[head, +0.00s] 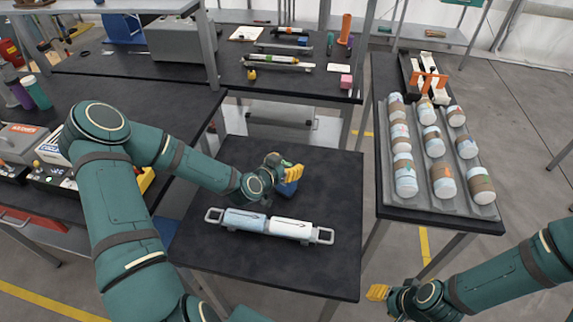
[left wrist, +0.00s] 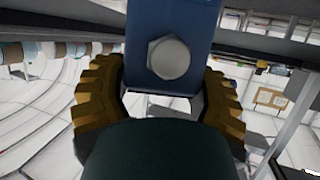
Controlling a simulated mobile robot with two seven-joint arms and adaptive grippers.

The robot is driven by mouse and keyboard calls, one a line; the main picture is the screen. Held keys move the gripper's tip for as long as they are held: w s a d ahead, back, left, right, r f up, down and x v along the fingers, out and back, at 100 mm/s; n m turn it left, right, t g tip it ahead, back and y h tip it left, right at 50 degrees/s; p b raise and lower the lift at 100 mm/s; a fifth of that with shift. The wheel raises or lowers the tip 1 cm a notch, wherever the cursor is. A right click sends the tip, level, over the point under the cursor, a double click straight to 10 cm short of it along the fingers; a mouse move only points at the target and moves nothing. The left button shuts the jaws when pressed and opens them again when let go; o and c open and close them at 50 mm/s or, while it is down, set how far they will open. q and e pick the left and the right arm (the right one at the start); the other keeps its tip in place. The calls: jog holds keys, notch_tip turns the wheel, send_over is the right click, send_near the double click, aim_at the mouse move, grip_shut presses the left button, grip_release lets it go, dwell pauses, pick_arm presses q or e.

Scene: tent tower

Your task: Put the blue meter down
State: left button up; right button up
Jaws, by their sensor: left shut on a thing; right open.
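The blue meter (head: 287,188) is in my left gripper (head: 286,172), over the back right part of the small black table (head: 330,270) in the head view. In the left wrist view the blue meter (left wrist: 172,25) sits between the yellow fingers of my left gripper (left wrist: 165,95), which is shut on it. I cannot tell whether the meter touches the table top. My right gripper (head: 380,292) is open and empty, low at the right, beyond the small table's right edge.
A blue and white cylinder with end handles (head: 268,224) lies on the small table in front of the meter. A right table holds a grey tray (head: 484,211) of several white and brown cylinders. A back bench (head: 310,88) carries tools. The small table's right and front areas are clear.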

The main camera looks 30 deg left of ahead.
pick_arm(q)
jog(key=shift+f, duration=0.2)
jog(key=o, duration=1.4)
jog(key=shift+r, duration=0.1)
jog(key=shift+r, duration=0.15)
jog(key=v, duration=1.2)
jog(key=shift+p, duration=0.4)
jog(key=shift+s, duration=0.1)
